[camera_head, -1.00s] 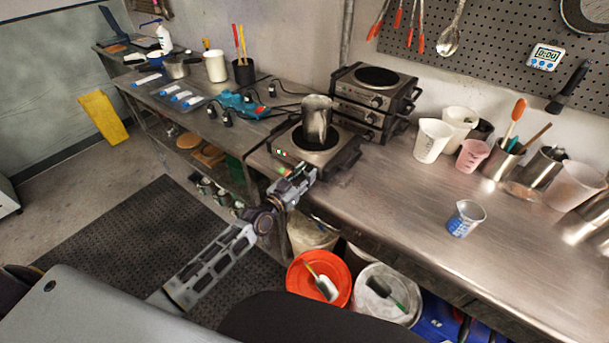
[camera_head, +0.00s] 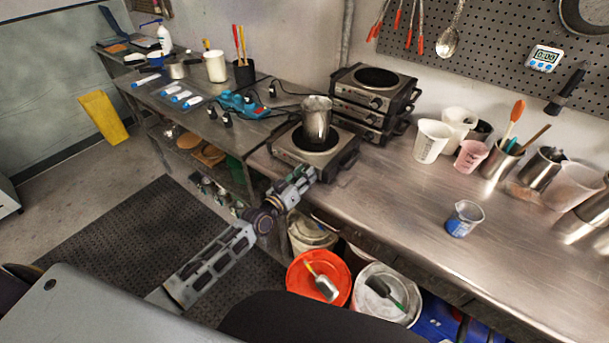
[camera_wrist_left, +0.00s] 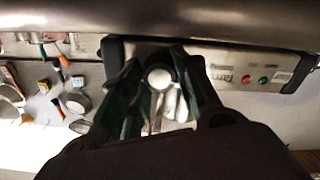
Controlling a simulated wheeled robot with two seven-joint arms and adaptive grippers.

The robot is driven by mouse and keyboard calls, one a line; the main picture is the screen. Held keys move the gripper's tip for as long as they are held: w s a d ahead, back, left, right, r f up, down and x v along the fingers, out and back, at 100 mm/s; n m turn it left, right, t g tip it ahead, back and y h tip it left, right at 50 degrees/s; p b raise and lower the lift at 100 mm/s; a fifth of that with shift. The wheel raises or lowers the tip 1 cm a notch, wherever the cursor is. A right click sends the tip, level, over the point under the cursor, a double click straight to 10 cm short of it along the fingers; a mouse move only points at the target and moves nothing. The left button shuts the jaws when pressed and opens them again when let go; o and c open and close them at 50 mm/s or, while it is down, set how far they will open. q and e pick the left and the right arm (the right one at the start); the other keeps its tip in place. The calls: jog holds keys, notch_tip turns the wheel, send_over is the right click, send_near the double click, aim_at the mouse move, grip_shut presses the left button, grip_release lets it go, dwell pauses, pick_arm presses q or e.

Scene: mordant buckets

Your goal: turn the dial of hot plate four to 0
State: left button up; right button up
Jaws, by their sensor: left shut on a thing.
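A single hot plate (camera_head: 342,160) stands at the near left corner of the steel counter, with a metal pot (camera_head: 317,118) on its burner. My left gripper (camera_head: 309,172) is at the hot plate's front face and hides its dial in the head view. In the left wrist view, the pale round dial (camera_wrist_left: 158,78) sits between the two dark fingers of my left gripper (camera_wrist_left: 157,84), which is shut on it. A red and a green light show on the front panel (camera_wrist_left: 222,66) beside it. The dial's marking cannot be read. My right gripper is not in view.
Stacked hot plates (camera_head: 372,98) stand behind. A blue-filled beaker (camera_head: 465,219) stands alone on the counter (camera_head: 400,205); cups and tool holders line its back. An orange bucket (camera_head: 318,285) and a white bucket (camera_head: 386,293) sit below the counter's front edge.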

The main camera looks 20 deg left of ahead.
pick_arm(q)
jog(key=shift+n, duration=1.5)
jog(key=o, duration=1)
jog(key=shift+s+a, duration=0.1)
jog(key=shift+s, duration=0.05)
jog(key=shift+v, duration=5.8)
